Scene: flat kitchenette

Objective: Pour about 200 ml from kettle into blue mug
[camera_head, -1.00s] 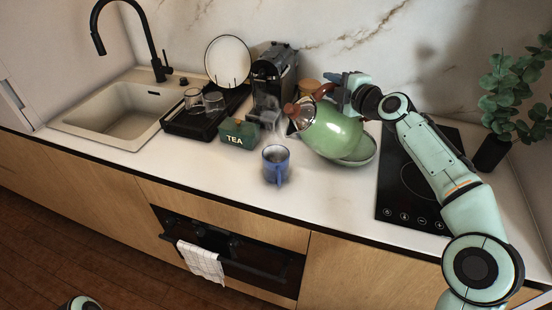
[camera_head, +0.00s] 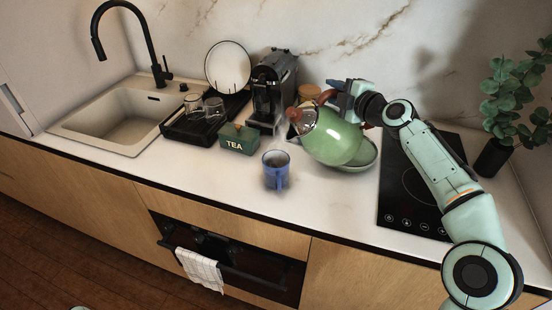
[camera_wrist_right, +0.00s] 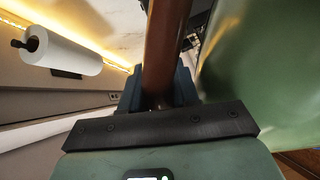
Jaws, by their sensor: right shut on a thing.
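The green kettle (camera_head: 338,138) is tilted to the left in the head view, with its metal lid and brown knob facing left. My right gripper (camera_head: 347,97) is shut on the kettle's brown handle (camera_head: 326,97); in the right wrist view, the handle (camera_wrist_right: 163,45) runs up between the fingers, with the green kettle body (camera_wrist_right: 260,70) at right. The blue mug (camera_head: 276,177) stands upright on the counter, left of and nearer than the kettle, with dark contents. I cannot make out the spout tip or the liquid level. My left gripper is out of view.
A green tea box (camera_head: 238,139) stands left of the mug. A coffee machine (camera_head: 273,88) is behind it. A green dish (camera_head: 368,158) lies below the kettle, beside the black hob (camera_head: 415,195). Counter in front of the mug is clear.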

